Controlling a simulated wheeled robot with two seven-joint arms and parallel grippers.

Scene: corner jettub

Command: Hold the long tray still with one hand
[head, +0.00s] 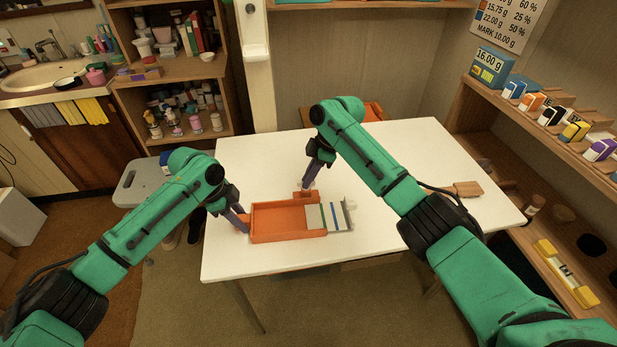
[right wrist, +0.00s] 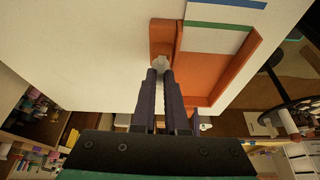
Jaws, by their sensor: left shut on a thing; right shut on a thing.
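The long orange tray (head: 285,238) lies on the white table, and part of it also shows in the right wrist view (right wrist: 203,72). White panels with green and blue stripes (head: 322,216) lie at its right end. My left gripper (head: 243,221) is shut on the tray's left end. My right gripper (head: 308,187) is at the small side compartment (head: 303,195) on the tray's far edge. In the right wrist view its fingers are shut on a small whitish piece (right wrist: 160,63), over that compartment. Whether the piece touches the compartment floor I cannot tell.
The white table (head: 400,270) is mostly bare around the tray. A small wooden block (head: 468,188) lies near its right edge. A shelf at right holds several coloured boxes (head: 574,131) and a display reading 16.00 g (head: 491,66). A grey stool (head: 140,185) stands at left.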

